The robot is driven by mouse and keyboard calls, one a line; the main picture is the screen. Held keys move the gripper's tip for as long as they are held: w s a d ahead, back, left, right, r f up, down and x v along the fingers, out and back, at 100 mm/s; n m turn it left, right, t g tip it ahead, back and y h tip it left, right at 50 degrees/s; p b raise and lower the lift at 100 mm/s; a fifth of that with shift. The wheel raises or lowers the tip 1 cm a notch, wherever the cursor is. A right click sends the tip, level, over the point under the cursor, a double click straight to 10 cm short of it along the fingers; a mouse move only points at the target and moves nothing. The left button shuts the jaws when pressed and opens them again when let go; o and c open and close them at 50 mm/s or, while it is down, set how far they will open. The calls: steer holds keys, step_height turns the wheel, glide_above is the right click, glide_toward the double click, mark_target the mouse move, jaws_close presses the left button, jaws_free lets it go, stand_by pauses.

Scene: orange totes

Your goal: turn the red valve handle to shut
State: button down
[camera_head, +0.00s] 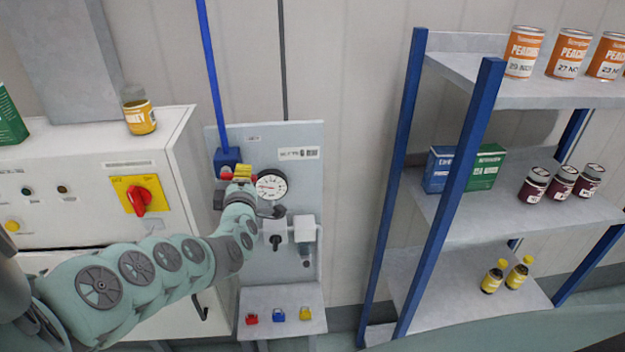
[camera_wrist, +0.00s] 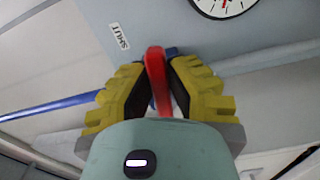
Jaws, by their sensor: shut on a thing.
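The red valve handle (camera_wrist: 156,75) stands between the two yellow, black-padded fingers of my gripper (camera_wrist: 162,82) in the wrist view. My gripper is shut on it. A "SHUT" label (camera_wrist: 118,36) is on the panel just left of the handle's far end. In the head view my gripper (camera_head: 236,173) is at the upper left of the grey panel (camera_head: 305,138), just below the blue valve body (camera_head: 228,157) on the blue pipe (camera_head: 210,65). Only a small red part of the handle shows there, and my gripper and wrist hide the rest.
A round gauge (camera_head: 271,184) is close to the right of my gripper. Below it are a black knob (camera_head: 275,233) and a grey box (camera_head: 304,228). A ledge (camera_head: 283,297) holds small padlocks. A control cabinet (camera_head: 80,165) stands left, a blue-framed shelf (camera_head: 450,190) right.

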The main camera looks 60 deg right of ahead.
steer(key=shift+r+n, duration=0.35)
steer(key=shift+n, duration=0.55)
steer(key=c, duration=0.9)
jaws_free()
steer(key=shift+c, duration=0.2)
steer(key=shift+s+a, duration=0.1)
steer(key=shift+a, duration=0.05)
steer(key=v, duration=0.7)
